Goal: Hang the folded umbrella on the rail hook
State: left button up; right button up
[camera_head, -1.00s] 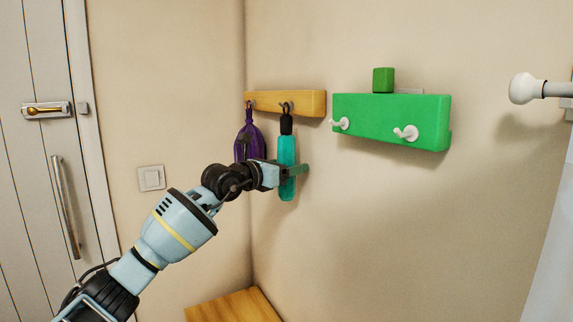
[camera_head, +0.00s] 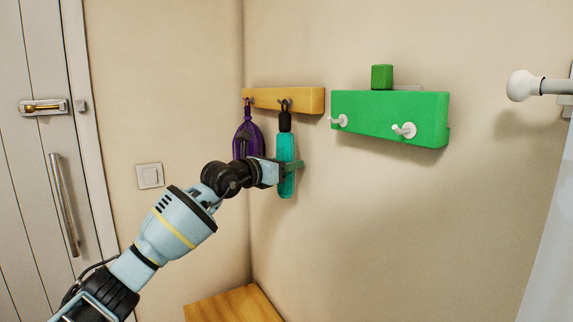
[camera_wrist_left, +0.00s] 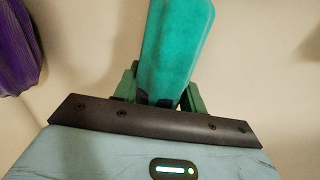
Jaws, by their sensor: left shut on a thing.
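The folded umbrella is teal with a black top end (camera_head: 285,150). It is upright in front of the wall, its top right at the dark right-hand hook (camera_head: 284,104) of the wooden rail (camera_head: 308,100). Whether the hook bears it I cannot tell. My left gripper (camera_head: 287,164) is shut on the umbrella's teal body at about mid-length. In the left wrist view the teal umbrella (camera_wrist_left: 175,50) stands between the green fingers (camera_wrist_left: 158,88). My right gripper is not in view.
A purple item (camera_head: 249,138) hangs from the left hook, close beside the umbrella. A green rack (camera_head: 390,115) with white pegs is on the wall to the right, a green block (camera_head: 382,77) above it. A wooden surface (camera_head: 232,305) is below.

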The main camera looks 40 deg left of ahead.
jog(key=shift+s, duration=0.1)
pick_arm(q)
jog(key=o, duration=1.2)
jog(key=shift+o, duration=0.2)
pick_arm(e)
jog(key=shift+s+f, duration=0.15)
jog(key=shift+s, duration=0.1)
pick_arm(q)
jog(key=shift+s, duration=0.4)
jog(key=s, duration=1.1)
jog(key=shift+a, duration=0.3)
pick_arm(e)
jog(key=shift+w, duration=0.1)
pick_arm(q)
jog(key=shift+d, duration=0.1)
